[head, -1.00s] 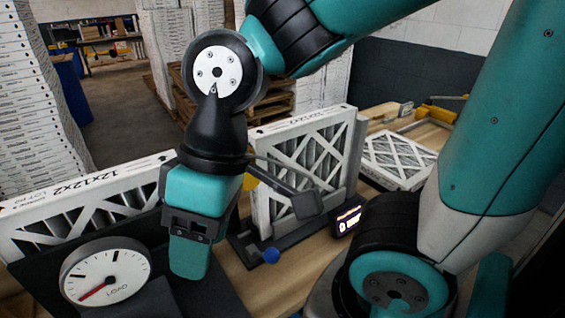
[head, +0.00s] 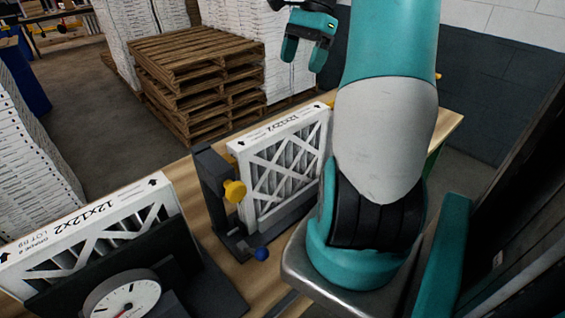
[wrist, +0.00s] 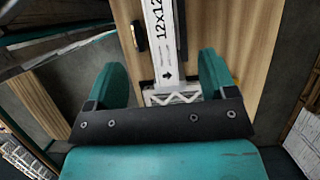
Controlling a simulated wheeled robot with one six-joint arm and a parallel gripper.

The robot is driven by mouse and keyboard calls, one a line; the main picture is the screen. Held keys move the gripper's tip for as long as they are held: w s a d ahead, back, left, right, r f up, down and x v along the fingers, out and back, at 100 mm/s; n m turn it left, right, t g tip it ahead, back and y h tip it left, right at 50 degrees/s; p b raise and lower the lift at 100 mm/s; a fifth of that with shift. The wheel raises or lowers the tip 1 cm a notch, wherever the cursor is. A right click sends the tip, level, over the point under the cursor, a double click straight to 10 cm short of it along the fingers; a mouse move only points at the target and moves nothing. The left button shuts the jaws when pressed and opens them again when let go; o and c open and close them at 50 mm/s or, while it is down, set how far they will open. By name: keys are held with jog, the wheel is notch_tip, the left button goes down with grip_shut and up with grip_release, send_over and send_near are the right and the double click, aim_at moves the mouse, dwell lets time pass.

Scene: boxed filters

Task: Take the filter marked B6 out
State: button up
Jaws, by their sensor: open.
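A white-framed filter (head: 285,165) marked 12x12x2 stands upright in a dark holder (head: 235,243) with a yellow knob (head: 235,191) and a blue ball knob (head: 261,254). A second 12x12x2 filter (head: 85,230) stands upright at the left, behind the load gauge (head: 122,298). I cannot read B6 on either one. My gripper (head: 304,55) is open and empty, raised beyond the standing filter. In the wrist view, a white filter edge (wrist: 160,40) marked 12x12 lies between and below my open fingers (wrist: 162,68), apparently untouched.
The wooden bench (head: 448,125) runs under the filters. A stack of pallets (head: 200,75) and piled white boxes stand on the floor behind it. My arm hides part of the bench's right side. The air above the standing filters is clear.

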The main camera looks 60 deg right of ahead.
aim_at(286, 121)
jog(key=b+x, duration=0.1)
jog(key=x, duration=1)
jog(key=shift+s, duration=0.1)
jog(key=p+x, duration=0.1)
jog(key=x, duration=0.1)
jog(key=p+x, duration=0.1)
jog(key=x, duration=0.2)
jog(key=shift+s+f, duration=0.1)
jog(key=shift+f, duration=0.5)
jog(key=shift+f, duration=0.25)
jog(key=c, duration=1.4)
jog(key=shift+r, duration=0.1)
jog(key=shift+c, duration=0.2)
